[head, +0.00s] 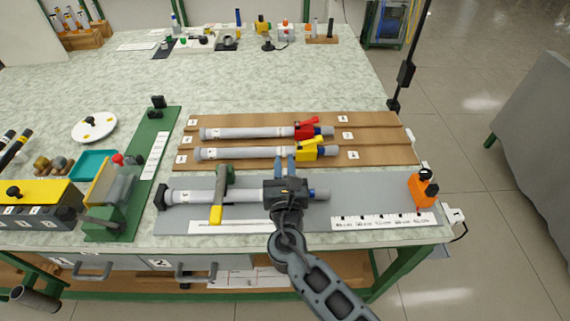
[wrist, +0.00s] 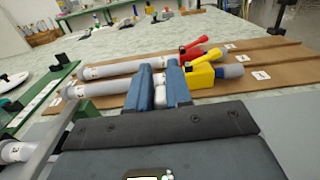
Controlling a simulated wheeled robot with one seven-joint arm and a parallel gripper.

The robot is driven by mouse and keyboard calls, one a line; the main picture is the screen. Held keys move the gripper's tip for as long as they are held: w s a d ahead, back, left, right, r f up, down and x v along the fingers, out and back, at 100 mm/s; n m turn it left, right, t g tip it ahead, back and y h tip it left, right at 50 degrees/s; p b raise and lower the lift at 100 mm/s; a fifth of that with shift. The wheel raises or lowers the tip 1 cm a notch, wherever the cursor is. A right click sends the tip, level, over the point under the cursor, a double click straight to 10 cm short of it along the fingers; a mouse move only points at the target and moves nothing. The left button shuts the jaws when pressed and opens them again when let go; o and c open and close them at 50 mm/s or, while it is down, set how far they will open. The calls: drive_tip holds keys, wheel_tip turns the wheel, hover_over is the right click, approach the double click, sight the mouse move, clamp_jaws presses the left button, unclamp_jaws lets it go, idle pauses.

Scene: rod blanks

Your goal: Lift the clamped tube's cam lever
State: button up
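The clamped tube (head: 190,196) is light grey and lies level on the grey plate (head: 370,198) at the front of the bench. A green clamp with a yellow handle (head: 216,214) crosses it. Its blue right end (head: 322,194) shows just right of my gripper. My gripper (head: 285,160) is over the tube's right part and hides that stretch; I see no cam lever on this tube. In the wrist view its two blue fingers (wrist: 160,80) stand a little apart, with a pale surface, seemingly a tube behind, between them. The clamped tube's left part (wrist: 15,151) shows at lower left.
Behind, two tubes lie on brown boards, one with a red lever (head: 306,129), one with a yellow lever (head: 312,149) close beyond my fingers. An orange block (head: 422,190) stands at the plate's right end. A green fixture (head: 112,205) stands left.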

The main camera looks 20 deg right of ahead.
sight(284, 176)
drive_tip(key=shift+o, duration=0.2)
drive_tip(key=shift+b+v, duration=0.35)
drive_tip(key=shift+v, duration=3.6)
drive_tip(key=s+d+f+m+g+y, duration=0.25)
drive_tip(key=s+m, duration=0.35)
drive_tip(key=s, duration=0.4)
drive_tip(key=s+d+f+m+g+y, duration=0.2)
drive_tip(key=s+d+f+m, duration=0.15)
drive_tip(key=s+m, duration=0.45)
drive_tip(key=s+d+r+m+t+y, duration=0.1)
drive_tip(key=s+d+r+m+t, duration=0.1)
drive_tip(key=s+r+m, duration=1.5)
drive_tip(key=shift+s+r+m, duration=0.4)
drive_tip(key=shift+s+m, duration=0.4)
drive_tip(key=shift+s, duration=0.2)
